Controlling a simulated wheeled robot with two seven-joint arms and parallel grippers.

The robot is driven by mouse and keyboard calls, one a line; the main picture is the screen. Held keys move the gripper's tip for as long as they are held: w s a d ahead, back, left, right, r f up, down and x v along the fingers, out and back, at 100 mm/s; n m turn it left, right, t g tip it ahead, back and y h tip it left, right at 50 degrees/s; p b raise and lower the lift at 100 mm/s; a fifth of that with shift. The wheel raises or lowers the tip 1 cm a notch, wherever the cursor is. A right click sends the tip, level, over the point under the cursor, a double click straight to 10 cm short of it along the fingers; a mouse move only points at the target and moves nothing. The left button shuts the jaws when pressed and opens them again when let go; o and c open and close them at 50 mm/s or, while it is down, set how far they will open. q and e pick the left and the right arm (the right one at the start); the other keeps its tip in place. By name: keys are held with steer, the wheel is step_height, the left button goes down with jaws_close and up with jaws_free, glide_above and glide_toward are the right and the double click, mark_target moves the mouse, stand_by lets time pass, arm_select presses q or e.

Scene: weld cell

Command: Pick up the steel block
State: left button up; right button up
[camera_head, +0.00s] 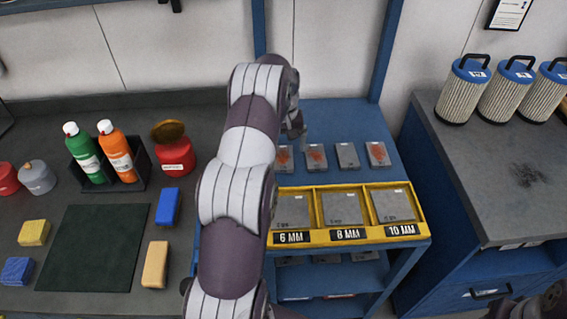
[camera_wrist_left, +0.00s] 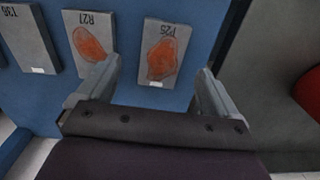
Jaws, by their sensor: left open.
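Several flat grey steel blocks lie in a row on the blue cart top. In the head view they run from one partly hidden by my arm (camera_head: 284,158), through an orange-marked one (camera_head: 316,157) and a plain one (camera_head: 347,155), to a red-marked one (camera_head: 377,153). The left wrist view shows P25 (camera_wrist_left: 161,52), R27 (camera_wrist_left: 91,42) and plain T36 (camera_wrist_left: 30,38). P25 and R27 bear orange patches. My left gripper (camera_wrist_left: 158,70) is open and empty, its fingers on either side of P25 in that view. Height above P25 is unclear.
A yellow tray (camera_head: 348,234) with plates in 6, 8 and 10 MM slots sits at the cart's front. The left bench holds bottles (camera_head: 117,152), a red can (camera_head: 175,157) and a dark mat (camera_head: 92,248). Blue-capped filters (camera_head: 464,90) stand on the right bench.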

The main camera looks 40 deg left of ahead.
mark_target(283, 157)
arm_select(q)
steer(key=f, duration=0.1)
steer(key=f+p, duration=0.1)
steer(key=f, duration=0.2)
steer(key=shift+s+a+f+p, duration=0.1)
steer(key=shift+a+f+p, duration=0.15)
steer(key=shift+p, duration=0.15)
steer(key=shift+f, duration=0.25)
steer(key=shift+r, duration=0.1)
jaws_close()
steer(key=shift+w, duration=0.2)
